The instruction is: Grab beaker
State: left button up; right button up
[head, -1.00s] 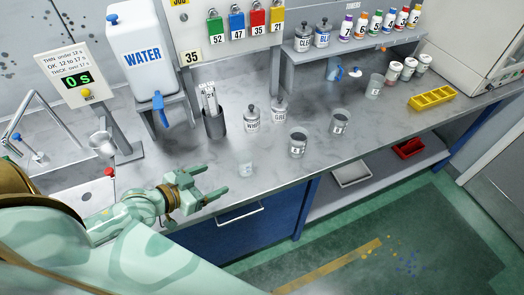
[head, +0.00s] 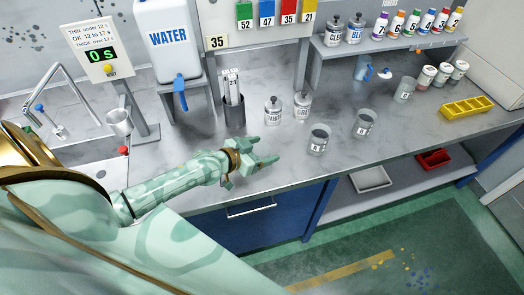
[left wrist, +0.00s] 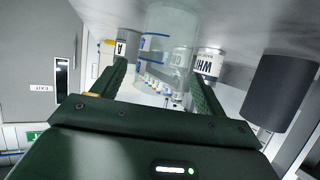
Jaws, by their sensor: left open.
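My left gripper (head: 267,152) is over the front part of the bench, its fingers pointing right. In the left wrist view its two fingers (left wrist: 158,75) are open and apart. A clear glass beaker with blue marks (left wrist: 168,40) shows between and beyond the fingertips, not gripped. Whether a finger touches it I cannot tell. In the head view I cannot make out this clear beaker near the gripper. Grey cups with labels stand to the right, one nearer (head: 318,140) and one behind it (head: 364,123). My right gripper is not in view.
A white-labelled jar (head: 272,112) and a grey-labelled jar (head: 301,106) stand behind the gripper. A dark holder with tools (head: 233,110) is behind left. A yellow rack (head: 468,107) is far right. The bench's front edge is close below the gripper.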

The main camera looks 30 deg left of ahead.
pick_arm(q)
jog(key=shift+x, duration=1.05)
jog(key=shift+s, duration=0.15)
jog(key=c, duration=1)
